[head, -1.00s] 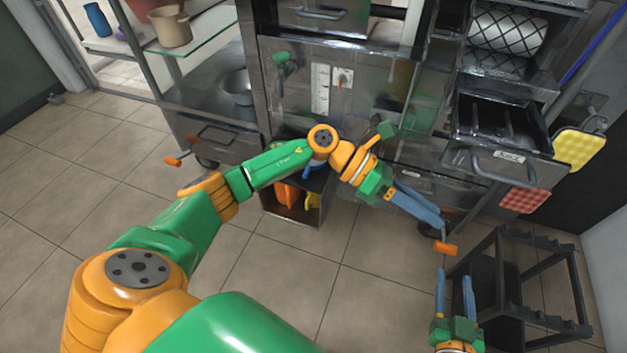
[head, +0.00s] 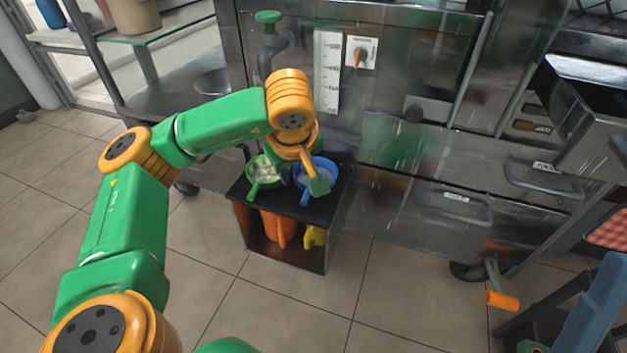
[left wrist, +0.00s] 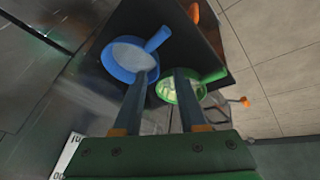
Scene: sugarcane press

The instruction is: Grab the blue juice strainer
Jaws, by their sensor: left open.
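The blue juice strainer (head: 324,168) sits on top of a small dark stand (head: 338,196). Its handle points toward me in the head view. A green strainer (head: 262,172) with pale contents sits to its left on the stand. My left gripper (left wrist: 161,76) is open and empty above them. In the left wrist view one finger overlaps the rim of the blue strainer (left wrist: 128,56) near its handle, and the other overlaps the green strainer (left wrist: 178,90). Contact cannot be told.
Orange (head: 278,228) and yellow (head: 314,236) items are inside the stand. The steel press cabinet (head: 400,150) rises behind it, with a green-handled tap (head: 268,40) above. A glass shelf (head: 150,30) is at upper left. Open tiled floor lies in front.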

